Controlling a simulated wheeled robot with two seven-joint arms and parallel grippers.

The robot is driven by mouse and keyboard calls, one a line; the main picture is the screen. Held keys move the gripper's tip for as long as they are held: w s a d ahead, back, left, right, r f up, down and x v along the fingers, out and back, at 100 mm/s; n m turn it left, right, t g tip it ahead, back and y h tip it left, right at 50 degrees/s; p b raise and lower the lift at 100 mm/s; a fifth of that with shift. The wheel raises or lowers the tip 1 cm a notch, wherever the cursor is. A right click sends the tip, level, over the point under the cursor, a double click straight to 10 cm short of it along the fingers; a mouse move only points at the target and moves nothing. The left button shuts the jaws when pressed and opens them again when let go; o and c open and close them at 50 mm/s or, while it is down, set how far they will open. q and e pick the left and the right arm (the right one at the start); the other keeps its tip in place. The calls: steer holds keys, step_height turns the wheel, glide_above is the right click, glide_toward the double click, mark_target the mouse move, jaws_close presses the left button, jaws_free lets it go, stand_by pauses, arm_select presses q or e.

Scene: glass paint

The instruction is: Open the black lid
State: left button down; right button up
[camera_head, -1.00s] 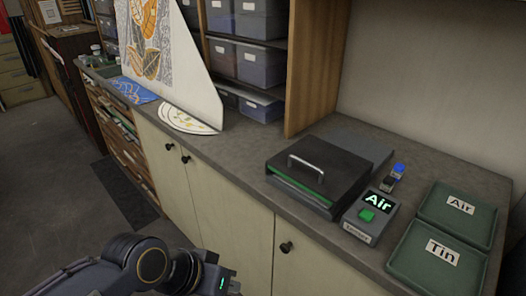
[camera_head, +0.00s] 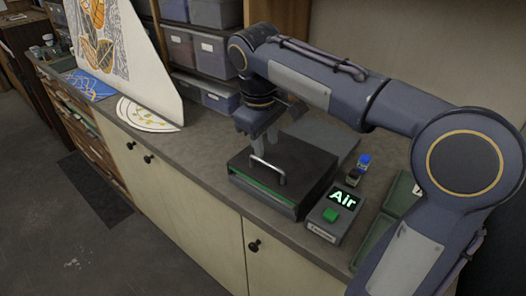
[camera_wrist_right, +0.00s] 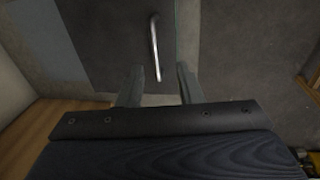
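The black lid (camera_head: 308,178) lies flat and closed on a box with a green edge along its front. Its silver bar handle (camera_head: 268,173) stands up near the front edge. My right gripper (camera_head: 264,146) points down above the lid, close behind the handle. The lid (camera_wrist_right: 112,40) also shows there. My left gripper is out of view.
A tester with a lit "Air" screen (camera_head: 342,198) and green button stands right of the box. A blue-capped item (camera_head: 363,161) is behind it. Green trays (camera_head: 378,228) are partly hidden by my right arm. A white panel (camera_head: 160,75) stands at left.

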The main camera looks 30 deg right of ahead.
mark_target(268, 163)
steer(key=f, duration=0.2)
steer(key=w+d+f, duration=0.1)
steer(key=f, duration=0.4)
steer(key=shift+w+d, duration=0.2)
steer(key=shift+w, duration=0.15)
steer(key=shift+r, duration=0.1)
jaws_close()
